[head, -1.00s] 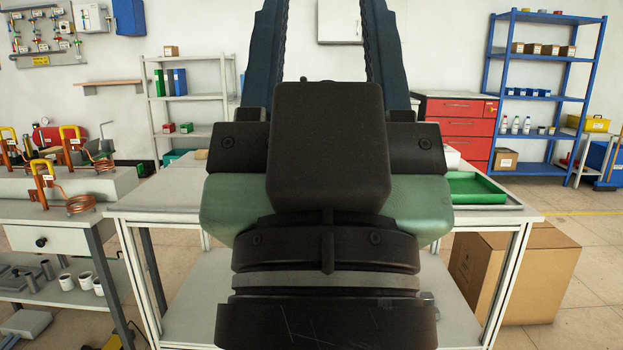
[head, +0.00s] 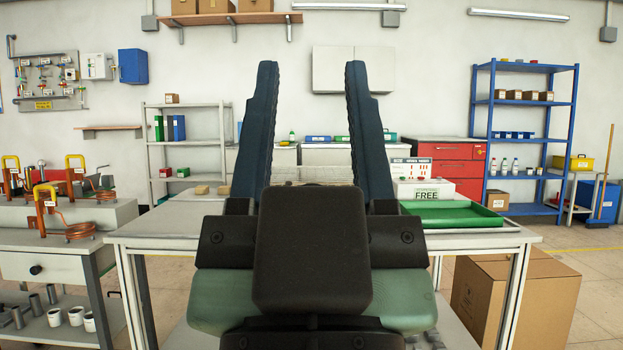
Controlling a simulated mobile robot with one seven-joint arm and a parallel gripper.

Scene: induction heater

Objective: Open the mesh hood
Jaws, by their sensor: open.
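My gripper (head: 311,72) fills the middle of the head view, its two long dark fingers pointing up and well apart. A pale, see-through, box-like shape (head: 312,173) shows low between the fingers, above the table. It may be part of the mesh hood, but I cannot tell. My gripper's body hides most of what is behind it, and no hood handle can be made out.
A cardboard box (head: 553,290) is on the floor at right. A bench with copper coils (head: 80,231) stands at left.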

